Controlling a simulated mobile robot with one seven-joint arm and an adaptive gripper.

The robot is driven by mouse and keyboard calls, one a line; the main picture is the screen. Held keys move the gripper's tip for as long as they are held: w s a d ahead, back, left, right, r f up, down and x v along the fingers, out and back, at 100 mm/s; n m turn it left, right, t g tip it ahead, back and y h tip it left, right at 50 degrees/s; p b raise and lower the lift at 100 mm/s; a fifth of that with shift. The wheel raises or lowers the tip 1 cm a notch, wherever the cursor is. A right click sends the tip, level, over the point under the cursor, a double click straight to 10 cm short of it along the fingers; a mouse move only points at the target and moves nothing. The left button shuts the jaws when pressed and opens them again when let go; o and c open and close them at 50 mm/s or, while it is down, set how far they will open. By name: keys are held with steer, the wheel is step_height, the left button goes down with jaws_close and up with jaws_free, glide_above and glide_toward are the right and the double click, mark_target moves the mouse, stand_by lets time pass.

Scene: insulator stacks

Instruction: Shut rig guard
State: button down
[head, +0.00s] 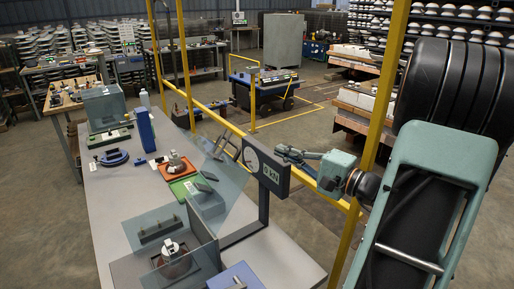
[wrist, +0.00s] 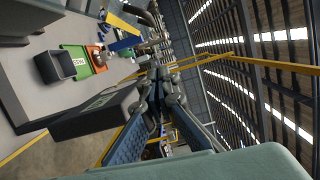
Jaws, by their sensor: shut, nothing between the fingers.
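The rig stands at the near end of the grey bench, with clear panels (head: 150,228) around a brown and white insulator piece (head: 175,262). A tilted clear panel (head: 228,160), which looks like the guard standing open, rises behind it; its hinge is hard to make out. A dark readout box (head: 268,172) marked 0 kN stands on a post beside the rig and shows large in the wrist view (wrist: 92,118). My gripper (head: 281,153) is shut and empty, just behind and right of the readout box. It also shows in the wrist view (wrist: 163,78). The guard is not clear there.
A green tray (head: 181,187), an orange tray (head: 172,168) and a blue upright bin (head: 145,130) stand farther along the bench. A yellow rail (head: 215,118) and posts (head: 376,110) run close to my arm. A blue cart (head: 262,90) stands beyond the rail.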

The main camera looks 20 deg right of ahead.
steer(key=w+a+p, duration=0.3)
steer(key=w+a, duration=0.4)
steer(key=a, duration=0.1)
steer(key=shift+w+r, duration=0.2)
steer(key=shift+w, duration=0.15)
steer(key=shift+w+a, duration=0.1)
steer(key=shift+a, duration=0.05)
